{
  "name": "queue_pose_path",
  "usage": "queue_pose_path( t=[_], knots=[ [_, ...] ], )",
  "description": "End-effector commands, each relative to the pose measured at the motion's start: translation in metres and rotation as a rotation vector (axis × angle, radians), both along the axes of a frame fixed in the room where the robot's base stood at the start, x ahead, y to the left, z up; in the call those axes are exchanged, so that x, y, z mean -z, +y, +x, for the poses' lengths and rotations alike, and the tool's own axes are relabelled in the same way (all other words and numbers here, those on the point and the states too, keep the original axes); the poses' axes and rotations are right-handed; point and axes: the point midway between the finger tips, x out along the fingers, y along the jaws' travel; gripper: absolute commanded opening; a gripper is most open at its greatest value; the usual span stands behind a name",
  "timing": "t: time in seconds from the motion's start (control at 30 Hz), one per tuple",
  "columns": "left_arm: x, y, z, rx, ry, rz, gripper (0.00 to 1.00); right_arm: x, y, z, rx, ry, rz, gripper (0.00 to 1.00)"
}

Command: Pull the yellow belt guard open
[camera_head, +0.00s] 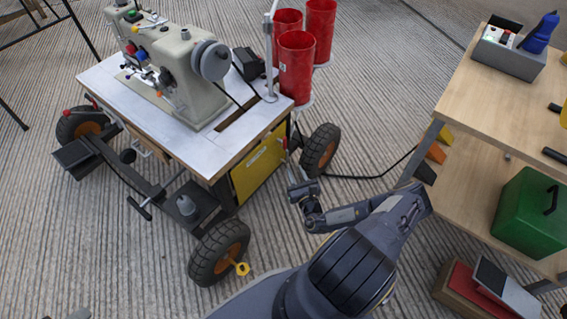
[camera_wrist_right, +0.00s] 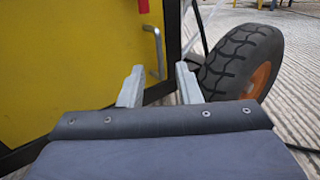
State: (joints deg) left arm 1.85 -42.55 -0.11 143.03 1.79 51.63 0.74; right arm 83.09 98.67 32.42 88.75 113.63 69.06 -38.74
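The yellow belt guard (camera_head: 259,170) is a flat panel under the right end of the sewing machine's table. It looks closed, flush with the frame. In the right wrist view the yellow panel (camera_wrist_right: 70,65) fills the left side, with a thin grey bar handle (camera_wrist_right: 155,52) near its right edge. My right gripper (camera_head: 292,178) is just right of the guard in the head view. In the wrist view its two fingers (camera_wrist_right: 160,84) are apart with nothing between them, and the handle is just beyond the gap. Only small grey bits, possibly my left gripper (camera_head: 80,314), show at the bottom edge.
The sewing machine (camera_head: 180,68) stands on the wheeled cart's white top (camera_head: 105,85). A black tyre (camera_head: 320,150) is close right of my gripper; it also shows in the wrist view (camera_wrist_right: 235,62). Red cups (camera_head: 297,68) stand behind. A wooden workbench (camera_head: 480,103) is at right.

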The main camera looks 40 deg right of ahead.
Motion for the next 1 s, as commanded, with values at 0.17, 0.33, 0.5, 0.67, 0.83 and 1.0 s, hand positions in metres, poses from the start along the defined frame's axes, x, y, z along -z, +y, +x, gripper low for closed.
queue_pose_path(
  t=[0.17, 0.33, 0.5, 0.67, 0.83, 1.0],
  knots=[
    [0.015, 0.0, 0.0, 0.0, 0.0, 0.0, 0.36, 0.002, -0.009, 0.03, -0.005, -0.002, -0.003, 0.31],
    [0.024, 0.0, 0.0, 0.0, 0.0, 0.0, 0.36, 0.001, -0.016, 0.052, -0.005, -0.002, -0.003, 0.31],
    [0.027, 0.0, 0.0, 0.0, 0.0, 0.0, 0.36, -0.001, -0.019, 0.063, -0.005, -0.001, -0.003, 0.31],
    [0.027, 0.0, 0.0, 0.0, 0.0, 0.0, 0.36, -0.002, -0.02, 0.064, -0.005, -0.001, -0.001, 0.31],
    [0.027, 0.0, 0.0, 0.0, 0.0, 0.0, 0.36, -0.001, -0.019, 0.064, -0.005, -0.001, -0.001, 0.21],
    [0.027, 0.0, 0.0, 0.0, 0.0, 0.0, 0.36, -0.001, -0.019, 0.064, -0.005, -0.001, -0.001, 0.0]
  ],
)
